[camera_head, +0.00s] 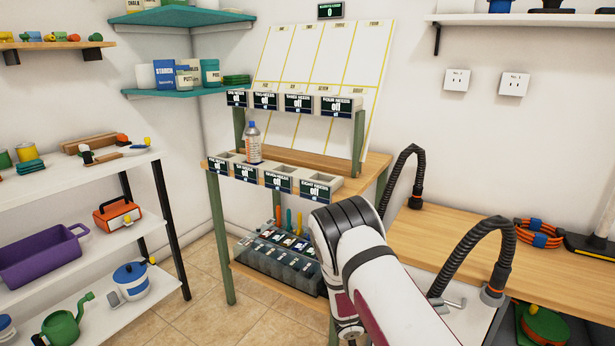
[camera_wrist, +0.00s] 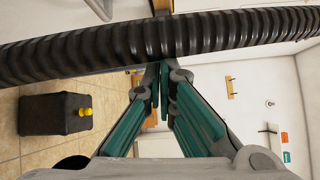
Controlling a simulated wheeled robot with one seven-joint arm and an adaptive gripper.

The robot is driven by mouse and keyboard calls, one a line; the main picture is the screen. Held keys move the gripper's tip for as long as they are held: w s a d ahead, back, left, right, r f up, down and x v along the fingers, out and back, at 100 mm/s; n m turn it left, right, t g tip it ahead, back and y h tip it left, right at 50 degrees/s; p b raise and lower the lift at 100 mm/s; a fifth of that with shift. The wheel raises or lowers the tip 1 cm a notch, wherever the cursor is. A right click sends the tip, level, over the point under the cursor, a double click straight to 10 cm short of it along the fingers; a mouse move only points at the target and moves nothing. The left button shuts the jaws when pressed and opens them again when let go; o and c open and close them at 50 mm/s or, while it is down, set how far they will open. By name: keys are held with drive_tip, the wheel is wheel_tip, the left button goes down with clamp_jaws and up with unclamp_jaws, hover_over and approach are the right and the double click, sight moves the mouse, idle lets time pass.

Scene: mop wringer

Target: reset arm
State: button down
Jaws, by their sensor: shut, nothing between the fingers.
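My gripper (camera_wrist: 160,80) shows in the wrist view with its two green-padded fingers brought together at the tips, and nothing is between them. A thick black ribbed hose (camera_wrist: 150,40) crosses the top of the wrist view, very near the fingertips; I cannot tell whether they touch. In the head view my white arm reaches in from the bottom right toward the wooden stand, and its end is bent downward, so the fingers are hidden there. Two black ribbed hoses rise from the bench at the right, a far one (camera_head: 415,160) and a near one (camera_head: 475,228).
White shelves with a purple bin (camera_head: 40,258) stand at the left. A wooden bench (camera_head: 440,232) is at the right. A dark box (camera_wrist: 55,114) stands on the tiled floor.

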drive_tip(key=s+a+r+m+g+y, duration=0.2)
drive_tip(key=s+r+m+g+y, duration=0.15)
drive_tip(key=s+r+m, duration=0.75)
drive_tip(key=s+a+r+m+g+y, duration=0.25)
drive_tip(key=s+r+m+y, duration=0.35)
drive_tip(key=r+m, duration=0.55)
drive_tip(key=s+a+r+m+t+y, duration=0.2)
drive_tip(key=s+a+r+m+y, duration=0.35)
drive_tip(key=s, duration=0.65)
drive_tip(key=s+a+r+m+t+y, duration=0.2)
drive_tip(key=s+a+m+t+y, duration=0.1)
drive_tip(key=s+a+m, duration=0.65)
wheel_tip(320, 180, up, 27)
drive_tip(key=s+d+n+t+p, duration=0.1)
drive_tip(key=d+n+t+p, duration=0.1)
drive_tip(key=p, duration=2.4)
drive_tip(key=shift+s+d+t, duration=0.2)
drive_tip(key=shift+s+t, duration=0.15)
drive_tip(key=shift+t, duration=0.35)
drive_tip(key=shift+r, duration=0.1)
